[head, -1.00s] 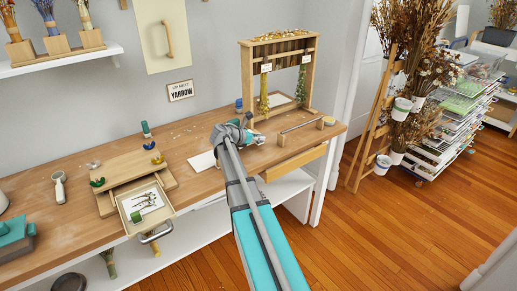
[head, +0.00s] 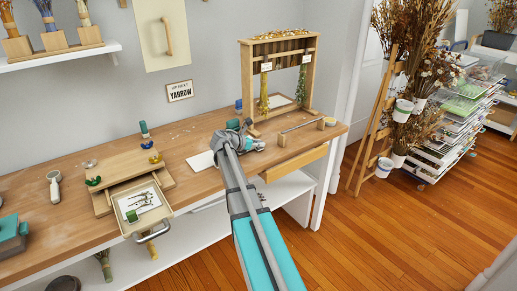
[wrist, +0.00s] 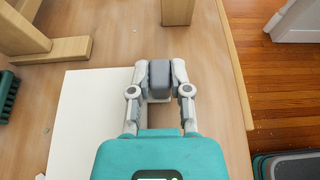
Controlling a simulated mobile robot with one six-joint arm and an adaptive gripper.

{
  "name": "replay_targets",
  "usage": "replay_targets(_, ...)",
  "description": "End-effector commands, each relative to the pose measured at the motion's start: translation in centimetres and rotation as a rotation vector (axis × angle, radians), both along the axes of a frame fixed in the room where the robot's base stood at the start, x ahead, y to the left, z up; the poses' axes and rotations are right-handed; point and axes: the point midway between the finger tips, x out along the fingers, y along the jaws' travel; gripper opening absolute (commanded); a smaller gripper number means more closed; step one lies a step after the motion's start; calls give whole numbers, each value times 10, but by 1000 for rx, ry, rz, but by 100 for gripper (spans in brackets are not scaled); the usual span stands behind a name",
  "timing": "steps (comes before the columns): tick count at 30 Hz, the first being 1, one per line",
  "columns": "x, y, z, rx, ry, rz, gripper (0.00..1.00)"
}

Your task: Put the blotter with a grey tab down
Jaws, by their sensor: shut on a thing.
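My gripper (wrist: 159,78) is shut on a grey block-like tab (wrist: 160,75), held between its two fingertips in the wrist view. A small white part shows just below the tab, and the fingers and gripper body hide the rest. A white sheet (wrist: 85,120) lies flat to the left, partly under my gripper; I cannot tell whether it is joined to the tab. In the head view the sheet (head: 201,160) shows left of my gripper (head: 255,144), low over the wooden bench (head: 195,184). The arm hides the tab there, and contact with the bench is unclear.
A wooden frame with hanging bundles (head: 246,85) stands behind my gripper. A bar on wooden blocks (head: 302,125) lies to its right. An open drawer (head: 166,212) juts out at the left. The bench's front edge is close to the right in the wrist view.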

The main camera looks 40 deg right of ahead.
Motion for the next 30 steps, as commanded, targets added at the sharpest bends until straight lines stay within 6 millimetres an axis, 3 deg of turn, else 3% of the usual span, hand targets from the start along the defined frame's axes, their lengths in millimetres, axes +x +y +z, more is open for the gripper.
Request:
replay_targets(17,0,0,-7,0,0,0,0)
replay_targets(18,0,0,-6,0,0,0,32)
replay_targets(22,0,0,-6,0,0,0,56)
replay_targets(30,0,0,-6,0,0,0,59)
